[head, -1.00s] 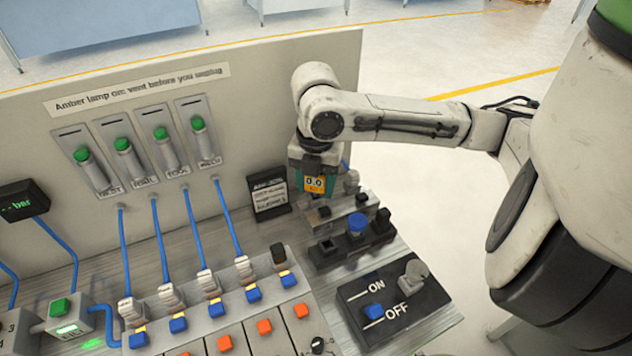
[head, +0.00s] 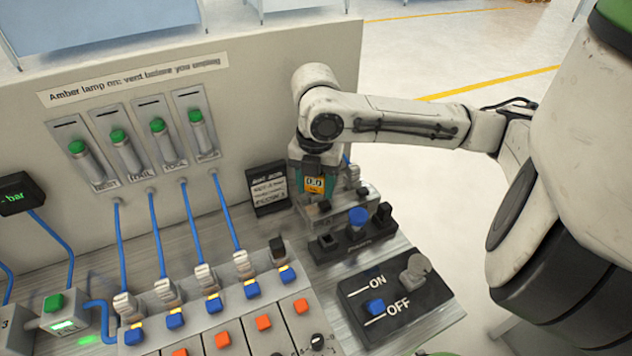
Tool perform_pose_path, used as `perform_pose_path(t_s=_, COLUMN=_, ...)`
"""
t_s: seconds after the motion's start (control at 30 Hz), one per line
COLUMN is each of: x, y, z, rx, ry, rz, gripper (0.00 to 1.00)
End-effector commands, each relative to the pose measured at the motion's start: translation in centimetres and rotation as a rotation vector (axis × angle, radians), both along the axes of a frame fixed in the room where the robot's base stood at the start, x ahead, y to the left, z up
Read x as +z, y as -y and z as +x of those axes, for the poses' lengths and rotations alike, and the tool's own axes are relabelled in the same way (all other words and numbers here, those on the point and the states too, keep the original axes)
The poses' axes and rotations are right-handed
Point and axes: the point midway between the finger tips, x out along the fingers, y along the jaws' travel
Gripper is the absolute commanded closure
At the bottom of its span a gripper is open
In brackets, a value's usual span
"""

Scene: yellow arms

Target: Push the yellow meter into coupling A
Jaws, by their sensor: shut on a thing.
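The yellow meter (head: 314,184), with a small display reading about 0.0, is in my gripper (head: 316,172). The gripper is shut on it and points down over a grey block at the back right of the bench. The fingertips and the meter's lower end are partly hidden, so I cannot tell whether it touches the block. A row of couplings with blue hoses stands on the grey manifold at the front, one of them a grey coupling (head: 206,278). I cannot read which one is coupling A.
A dark holder with a blue knob (head: 357,221) stands just in front of my gripper. An ON/OFF switch panel (head: 394,297) lies nearer. A black sign (head: 267,188) stands left of my gripper. The upright panel (head: 256,90) is behind. Blue hoses (head: 160,237) rise from the manifold.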

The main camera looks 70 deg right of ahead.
Motion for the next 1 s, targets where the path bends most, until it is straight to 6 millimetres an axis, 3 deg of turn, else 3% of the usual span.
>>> perform_pose_path(t_s=0.4, x=-0.35, y=-0.01, z=-0.02, rx=0.0, ry=-0.001, rz=0.001, gripper=0.8)
perform_pose_path(t_s=0.43, x=-0.36, y=-0.01, z=-0.02, rx=0.0, ry=-0.001, rz=0.001, gripper=0.47)
perform_pose_path(t_s=0.5, x=-0.35, y=-0.01, z=-0.02, rx=0.0, ry=-0.001, rz=0.001, gripper=0.4)
perform_pose_path(t_s=0.7, x=-0.32, y=-0.01, z=-0.01, rx=0.0, ry=-0.001, rz=0.001, gripper=0.21)
perform_pose_path(t_s=1.0, x=-0.3, y=-0.01, z=0.0, rx=0.0, ry=0.0, rz=0.0, gripper=0.2)
